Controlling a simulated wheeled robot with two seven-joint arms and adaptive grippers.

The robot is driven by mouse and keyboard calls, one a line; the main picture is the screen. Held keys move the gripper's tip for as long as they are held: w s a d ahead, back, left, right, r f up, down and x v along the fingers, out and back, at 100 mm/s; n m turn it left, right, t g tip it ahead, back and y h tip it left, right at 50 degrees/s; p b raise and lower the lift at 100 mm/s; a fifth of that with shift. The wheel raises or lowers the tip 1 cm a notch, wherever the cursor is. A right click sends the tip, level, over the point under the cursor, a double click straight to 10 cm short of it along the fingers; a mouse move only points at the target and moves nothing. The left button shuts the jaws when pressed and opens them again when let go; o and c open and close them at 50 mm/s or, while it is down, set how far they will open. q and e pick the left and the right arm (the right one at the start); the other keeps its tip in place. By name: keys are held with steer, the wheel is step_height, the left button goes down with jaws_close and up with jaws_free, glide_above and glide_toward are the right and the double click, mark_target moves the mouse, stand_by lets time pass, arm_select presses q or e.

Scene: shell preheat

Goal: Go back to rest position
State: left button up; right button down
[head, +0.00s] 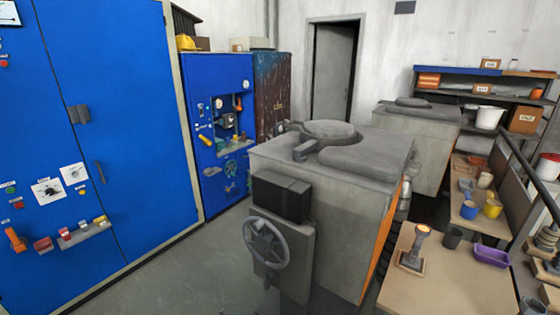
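Neither of my grippers shows in the head view, and no part of my arms can be made out. A grey box-shaped furnace (340,215) with a round lid (330,129) on top stands in the middle. A spoked handwheel (265,241) and a dark box (281,196) are on its front. On the workbench (430,290) at the lower right, a stand (414,252) has a glowing orange top. A dark cup (453,237) and a purple tray (491,257) are beside it.
A large blue cabinet (130,120) with switches fills the left. A smaller blue panel (218,120) stands behind. A second grey furnace (427,140) is further back, near shelves (470,72). A doorway (333,70) is in the back wall. The floor (190,270) left of the furnace is clear.

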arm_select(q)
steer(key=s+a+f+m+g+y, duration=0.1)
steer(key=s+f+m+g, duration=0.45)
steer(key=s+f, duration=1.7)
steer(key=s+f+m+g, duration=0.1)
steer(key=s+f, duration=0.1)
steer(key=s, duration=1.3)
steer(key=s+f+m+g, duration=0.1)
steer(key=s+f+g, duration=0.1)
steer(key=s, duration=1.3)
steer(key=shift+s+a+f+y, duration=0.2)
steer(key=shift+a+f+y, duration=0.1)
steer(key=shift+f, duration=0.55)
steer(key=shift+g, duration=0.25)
